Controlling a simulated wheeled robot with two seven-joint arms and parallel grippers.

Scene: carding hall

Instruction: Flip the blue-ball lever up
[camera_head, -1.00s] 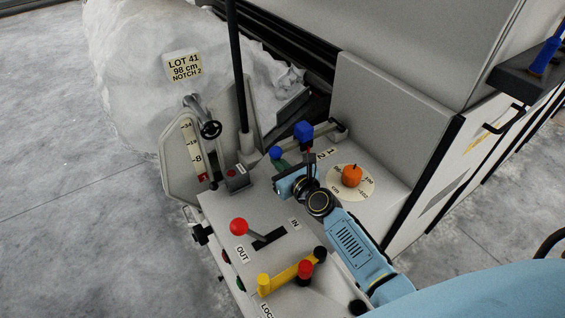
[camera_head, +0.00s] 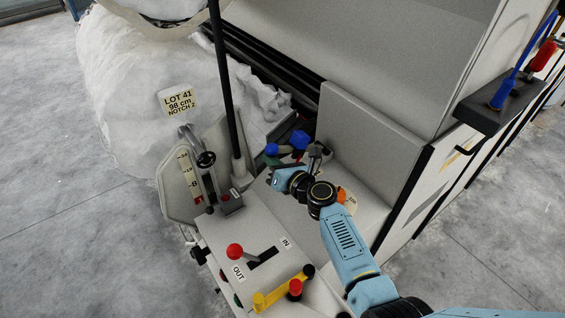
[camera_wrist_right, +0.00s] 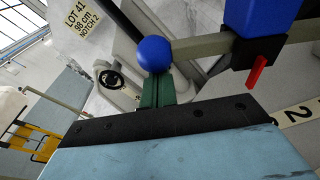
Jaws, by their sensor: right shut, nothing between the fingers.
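The lever's blue ball (camera_head: 271,149) is at the far end of the machine's control panel. In the right wrist view the ball (camera_wrist_right: 154,54) is on the end of a beige bar (camera_wrist_right: 200,44). The bar runs to the right into a blue block (camera_wrist_right: 262,18) with a black collar and a red pointer. My right gripper (camera_head: 268,159) reaches in from the lower right. Its green fingers (camera_wrist_right: 156,80) are shut and empty, with their tips right below the ball. I cannot tell whether they touch it. My left gripper is out of view.
A red-ball lever (camera_head: 235,251) in an IN/OUT slot and a yellow handle (camera_head: 285,288) are nearer on the panel. A black upright post (camera_head: 222,80) stands just left of the gripper. White fibre (camera_head: 130,120) lies behind.

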